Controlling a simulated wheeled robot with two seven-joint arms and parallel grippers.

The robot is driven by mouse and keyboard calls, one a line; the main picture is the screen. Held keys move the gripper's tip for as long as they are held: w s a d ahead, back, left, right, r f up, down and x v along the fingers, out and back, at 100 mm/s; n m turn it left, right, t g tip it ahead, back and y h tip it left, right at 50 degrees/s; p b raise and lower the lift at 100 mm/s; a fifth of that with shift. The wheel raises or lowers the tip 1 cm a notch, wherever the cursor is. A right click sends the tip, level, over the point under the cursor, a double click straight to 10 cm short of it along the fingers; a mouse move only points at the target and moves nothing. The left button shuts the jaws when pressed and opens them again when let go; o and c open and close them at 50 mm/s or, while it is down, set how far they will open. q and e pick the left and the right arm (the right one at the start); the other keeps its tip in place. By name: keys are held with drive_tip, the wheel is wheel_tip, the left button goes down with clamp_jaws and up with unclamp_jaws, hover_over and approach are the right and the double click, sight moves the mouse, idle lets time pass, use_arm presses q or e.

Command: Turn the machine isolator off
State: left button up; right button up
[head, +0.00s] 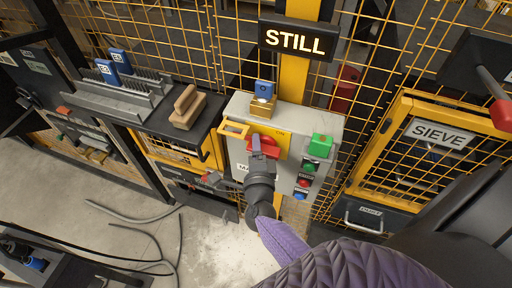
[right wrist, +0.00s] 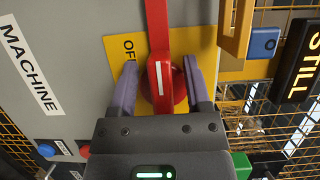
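The isolator's red handle (head: 270,149) sits on a yellow plate (head: 281,141) on the front of a grey control box (head: 327,132). An ON mark shows at the plate's upper right in the head view. In the right wrist view the red handle (right wrist: 157,75) has a white stripe and runs up the picture, with an OFF mark on the yellow plate (right wrist: 118,48) to its left. My right gripper (right wrist: 161,72) is at the handle, one purple finger on each side. Gaps show between fingers and handle, so it looks open around it. My left gripper is out of view.
A blue padlock (head: 264,88) is on top of the box, near a yellow hasp (head: 234,129). Green, red and blue buttons (head: 304,182) are at the box's right. A lit STILL sign (head: 296,40) hangs above. A wooden-handled block (head: 187,107) lies on the dark shelf at left.

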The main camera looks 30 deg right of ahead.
drive_tip(key=p+v, duration=0.1)
drive_tip(key=v, duration=0.9)
drive_tip(key=shift+p, duration=0.35)
